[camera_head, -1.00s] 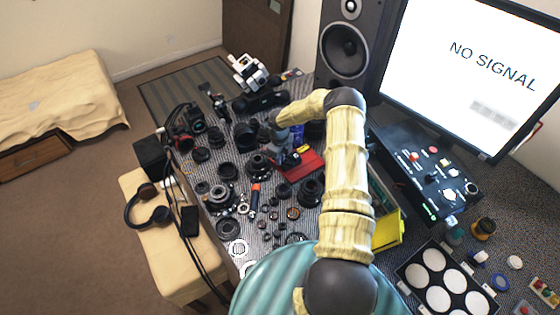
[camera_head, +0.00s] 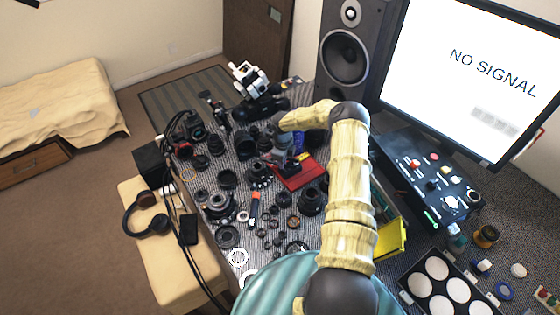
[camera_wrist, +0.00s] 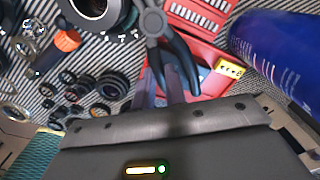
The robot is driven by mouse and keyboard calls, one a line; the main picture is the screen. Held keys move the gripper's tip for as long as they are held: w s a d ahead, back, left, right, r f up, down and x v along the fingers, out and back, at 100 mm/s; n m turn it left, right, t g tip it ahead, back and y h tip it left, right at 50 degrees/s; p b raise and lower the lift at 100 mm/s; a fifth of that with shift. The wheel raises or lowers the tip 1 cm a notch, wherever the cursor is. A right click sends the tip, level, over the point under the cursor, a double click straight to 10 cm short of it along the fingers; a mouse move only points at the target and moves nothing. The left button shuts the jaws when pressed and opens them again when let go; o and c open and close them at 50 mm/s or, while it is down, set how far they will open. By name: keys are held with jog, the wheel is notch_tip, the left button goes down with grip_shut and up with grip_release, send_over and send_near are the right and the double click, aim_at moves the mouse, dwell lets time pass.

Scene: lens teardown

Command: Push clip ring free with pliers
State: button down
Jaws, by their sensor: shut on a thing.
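My gripper (camera_head: 286,158) is low over the crowded table, next to a red tray (camera_head: 304,177). In the wrist view, pliers (camera_wrist: 153,24) with a metal head and dark handles point away from my gripper (camera_wrist: 172,82). My gripper is shut on the handles. The pliers' head lies over or just above the striped mat, between a black lens part (camera_wrist: 93,12) and the red tray (camera_wrist: 205,62). I cannot tell whether the head touches anything. I cannot pick out the clip ring among the several rings and lens parts.
A blue cylinder (camera_wrist: 275,55) stands close on the right in the wrist view. Small black lens rings (camera_wrist: 115,88) lie at left. A speaker (camera_head: 345,50), a monitor (camera_head: 460,70) and a control box (camera_head: 425,165) bound the right side. Little table space is free.

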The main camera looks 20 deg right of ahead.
jog(key=shift+s+d, duration=0.1)
dwell(0.3)
jog(key=shift+r+p, duration=2.3)
jog(key=shift+r, duration=0.75)
